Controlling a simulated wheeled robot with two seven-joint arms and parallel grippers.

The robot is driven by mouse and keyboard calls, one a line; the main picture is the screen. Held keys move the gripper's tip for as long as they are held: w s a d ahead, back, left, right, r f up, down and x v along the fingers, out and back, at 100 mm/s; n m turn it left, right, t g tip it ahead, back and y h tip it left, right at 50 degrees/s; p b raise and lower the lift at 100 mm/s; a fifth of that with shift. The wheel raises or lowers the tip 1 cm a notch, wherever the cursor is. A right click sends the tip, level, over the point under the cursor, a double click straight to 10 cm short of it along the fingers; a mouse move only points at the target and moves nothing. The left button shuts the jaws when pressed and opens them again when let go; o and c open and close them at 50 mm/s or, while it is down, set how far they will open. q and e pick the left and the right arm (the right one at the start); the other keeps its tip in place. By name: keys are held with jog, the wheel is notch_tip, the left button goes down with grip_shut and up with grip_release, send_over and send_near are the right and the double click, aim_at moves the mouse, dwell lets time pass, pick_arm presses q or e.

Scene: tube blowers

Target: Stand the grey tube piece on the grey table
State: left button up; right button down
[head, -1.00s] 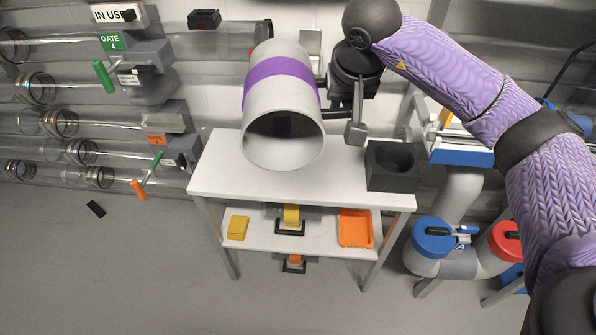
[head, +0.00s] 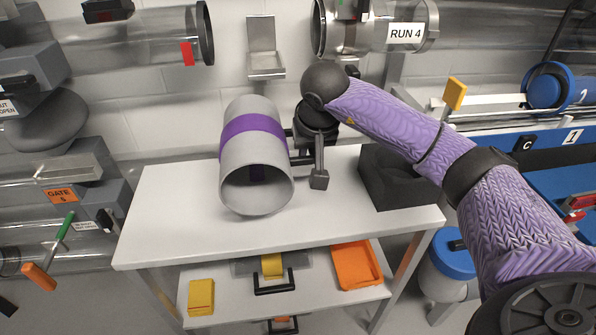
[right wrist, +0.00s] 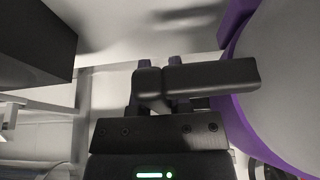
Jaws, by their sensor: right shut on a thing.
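The grey tube piece (head: 236,163) has a purple band and an open near end facing me. It lies over the middle of the grey table (head: 158,235), its axis running away from me, not upright. I cannot tell whether it touches the tabletop. My right gripper (head: 303,150) is at its right side. In the right wrist view the gripper (right wrist: 160,95) is shut on the dark handle (right wrist: 215,78) that sticks out from the tube piece (right wrist: 292,75). My left gripper is not in view.
A dark block (head: 400,180) stands on the table at right, close to my right arm. The lower shelf holds a yellow box (head: 201,297) and an orange tray (head: 357,265). Clear pipes line the wall behind. The tabletop's left part is free.

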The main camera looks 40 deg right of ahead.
notch_tip(320, 180, down, 4)
jog(key=shift+r+b, duration=0.15)
jog(key=shift+b, duration=0.7)
jog(key=shift+r, duration=0.25)
jog(key=shift+f, duration=0.2)
jog(key=c, duration=0.8)
grip_release()
jog(key=shift+o, duration=1.1)
jog(key=p+v, duration=0.7)
jog(key=v, duration=0.4)
jog(key=shift+r+p, duration=0.35)
jog(key=shift+s+a+r, duration=0.1)
jog(key=shift+s+r, duration=0.1)
jog(key=shift+r, duration=0.2)
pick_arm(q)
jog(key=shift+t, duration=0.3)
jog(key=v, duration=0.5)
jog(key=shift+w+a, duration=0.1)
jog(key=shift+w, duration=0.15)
